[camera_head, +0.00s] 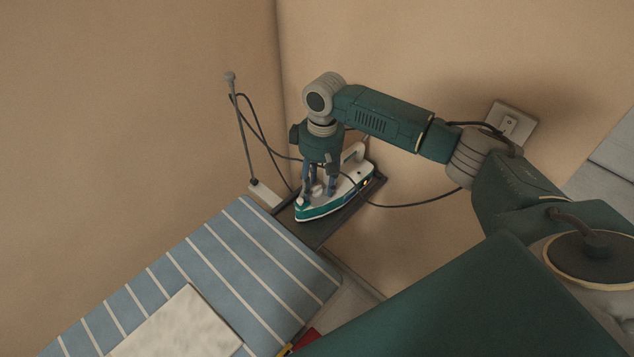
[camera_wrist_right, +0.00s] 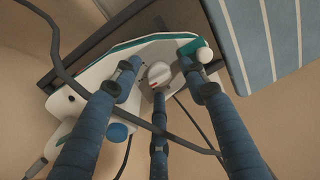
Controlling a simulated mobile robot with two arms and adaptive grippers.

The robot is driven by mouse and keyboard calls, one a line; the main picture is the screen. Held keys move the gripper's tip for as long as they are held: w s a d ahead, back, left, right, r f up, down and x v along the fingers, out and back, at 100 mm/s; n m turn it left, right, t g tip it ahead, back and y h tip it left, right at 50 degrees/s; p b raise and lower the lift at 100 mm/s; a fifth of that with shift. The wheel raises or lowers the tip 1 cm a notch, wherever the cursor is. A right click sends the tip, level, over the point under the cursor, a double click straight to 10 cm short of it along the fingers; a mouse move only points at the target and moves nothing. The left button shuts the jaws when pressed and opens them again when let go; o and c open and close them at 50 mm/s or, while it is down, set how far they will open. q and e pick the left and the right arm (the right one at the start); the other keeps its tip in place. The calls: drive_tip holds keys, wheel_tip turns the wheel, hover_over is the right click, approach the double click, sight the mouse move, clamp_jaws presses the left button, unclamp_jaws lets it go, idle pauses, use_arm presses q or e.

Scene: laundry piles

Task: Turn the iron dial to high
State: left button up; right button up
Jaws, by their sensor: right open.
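The iron (camera_head: 349,188), white with a teal base edge, sits on a dark rest at the end of the ironing board. Its round white dial (camera_wrist_right: 159,73), with a small red mark, shows on top of the iron in the right wrist view. My right gripper (camera_head: 318,190) points down over the iron from above. In the wrist view its blue fingers (camera_wrist_right: 158,78) are spread open around the dial, with one fingertip in front of the dial's lower edge. I cannot tell whether any finger touches it. The dial's setting is not readable. My left gripper is not in view.
The ironing board (camera_head: 215,262) has a blue striped cover, with a pale folded cloth (camera_head: 175,325) on it. A dark cord (camera_head: 415,204) loops past the iron and crosses the wrist view. A thin upright rod (camera_head: 241,130) stands behind. A wall socket (camera_head: 512,124) is at right.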

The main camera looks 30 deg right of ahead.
clamp_jaws()
drive_tip(key=m+p, duration=0.1)
drive_tip(key=p, duration=0.1)
drive_tip(key=m+p, duration=0.1)
drive_tip(key=p, duration=0.1)
drive_tip(key=shift+r, duration=0.35)
drive_tip(key=shift+m+p, duration=0.3)
drive_tip(key=shift+f, duration=0.25)
drive_tip(key=shift+w, duration=0.1)
